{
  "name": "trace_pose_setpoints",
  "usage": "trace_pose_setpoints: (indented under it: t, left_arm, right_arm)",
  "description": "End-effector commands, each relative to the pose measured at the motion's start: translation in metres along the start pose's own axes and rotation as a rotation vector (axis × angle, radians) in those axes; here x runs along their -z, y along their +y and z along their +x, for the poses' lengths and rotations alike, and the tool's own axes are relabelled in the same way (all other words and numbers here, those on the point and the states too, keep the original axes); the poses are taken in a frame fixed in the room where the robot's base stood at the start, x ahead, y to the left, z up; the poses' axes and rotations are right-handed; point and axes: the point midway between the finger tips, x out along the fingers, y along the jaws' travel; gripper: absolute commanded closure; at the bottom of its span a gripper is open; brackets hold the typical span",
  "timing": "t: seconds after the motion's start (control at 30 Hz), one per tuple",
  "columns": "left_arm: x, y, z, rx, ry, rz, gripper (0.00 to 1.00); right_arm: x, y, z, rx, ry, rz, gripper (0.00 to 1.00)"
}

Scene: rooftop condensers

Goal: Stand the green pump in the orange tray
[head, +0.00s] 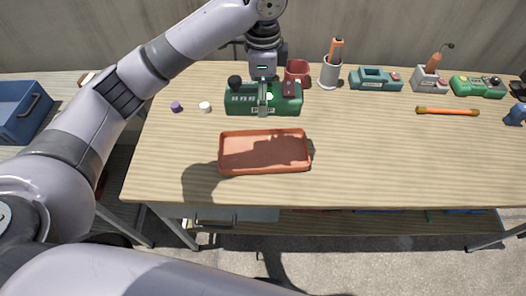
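The green pump (238,101), a dark green block with a pale label, a black knob and a dark red part on top, stands upright near the back left of the wooden table. My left gripper (264,101) reaches down over its middle, with one finger in front of its near face. The far finger is hidden, so I cannot tell whether it is shut on the pump. The orange tray (264,171) lies empty in front of the pump, nearer the table's front edge. My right gripper is out of view.
A red container (298,70) stands close behind the pump. Purple (176,107) and white (205,107) caps lie left. A grey cup (330,74), teal device (375,79) and another green device (477,87) stand along the back. The table right of the tray is clear.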

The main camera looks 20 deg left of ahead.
Motion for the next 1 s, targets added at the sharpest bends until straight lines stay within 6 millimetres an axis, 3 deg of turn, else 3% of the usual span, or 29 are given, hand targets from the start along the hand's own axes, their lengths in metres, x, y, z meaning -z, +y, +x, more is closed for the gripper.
trace_pose_setpoints:
  t: [0.17,0.6,1.0]
  left_arm:
    - [0.001,0.0,0.024,-0.005,-0.001,0.02,0.94]
    - [0.0,0.0,0.131,-0.003,-0.001,0.017,0.94]
    - [0.001,0.0,0.169,-0.001,0.0,0.019,0.94]
  right_arm:
    - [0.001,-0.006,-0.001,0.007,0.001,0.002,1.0]
    - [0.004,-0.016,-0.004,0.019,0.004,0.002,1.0]
    - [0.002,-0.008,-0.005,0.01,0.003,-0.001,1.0]
